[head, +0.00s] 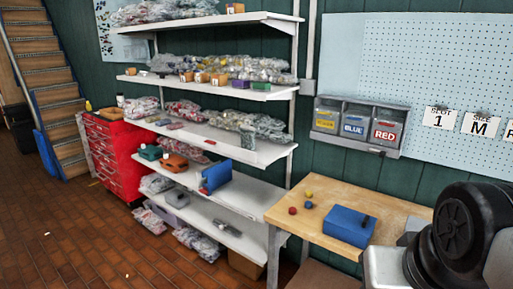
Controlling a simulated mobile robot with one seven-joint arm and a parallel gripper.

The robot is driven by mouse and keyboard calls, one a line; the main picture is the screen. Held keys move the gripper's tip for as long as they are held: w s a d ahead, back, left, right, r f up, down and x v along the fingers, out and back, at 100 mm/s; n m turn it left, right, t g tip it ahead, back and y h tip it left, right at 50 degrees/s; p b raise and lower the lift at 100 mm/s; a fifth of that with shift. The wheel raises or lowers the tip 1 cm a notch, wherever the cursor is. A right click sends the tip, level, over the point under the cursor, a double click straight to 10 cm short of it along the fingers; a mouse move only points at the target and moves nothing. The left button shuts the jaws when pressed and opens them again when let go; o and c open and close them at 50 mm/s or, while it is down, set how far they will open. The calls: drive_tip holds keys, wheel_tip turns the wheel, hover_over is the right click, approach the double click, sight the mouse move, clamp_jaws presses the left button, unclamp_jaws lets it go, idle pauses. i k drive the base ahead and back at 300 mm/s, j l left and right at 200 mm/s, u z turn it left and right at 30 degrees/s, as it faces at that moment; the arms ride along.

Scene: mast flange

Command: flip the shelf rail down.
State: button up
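A white metal shelf unit (262,150) stands left of centre against the green wall, with several levels. White front edges run along its boards, such as the second board from the top (215,88). I cannot pick out a separate hinged rail on it, so whether one is up or down cannot be told. Bagged parts fill much of the boards. A blue upright object (215,178) stands at the front of a lower board. My gripper is not in view; only black and grey parts, likely of my arm, show at the lower right.
A wooden table (350,200) stands right of the shelves, with a blue box (348,226) and small red, yellow and blue balls. Labelled bins (358,125) hang above it. A red drawer cabinet (112,152) stands left. The brick floor (70,240) at lower left is mostly clear.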

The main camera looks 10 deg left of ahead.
sight(242, 153)
drive_tip(key=u, duration=0.85)
drive_tip(key=i+j, duration=0.15)
drive_tip(key=i, duration=0.35)
drive_tip(key=i+j, duration=0.1)
drive_tip(key=i, duration=0.4)
drive_tip(key=i+j, duration=0.15)
drive_tip(key=i, duration=0.35)
drive_tip(key=i+j, duration=0.15)
drive_tip(key=i, duration=0.35)
drive_tip(key=i+j, duration=0.15)
drive_tip(key=i, duration=0.35)
drive_tip(key=i+j, duration=0.1)
drive_tip(key=i, duration=0.4)
drive_tip(key=z, duration=0.05)
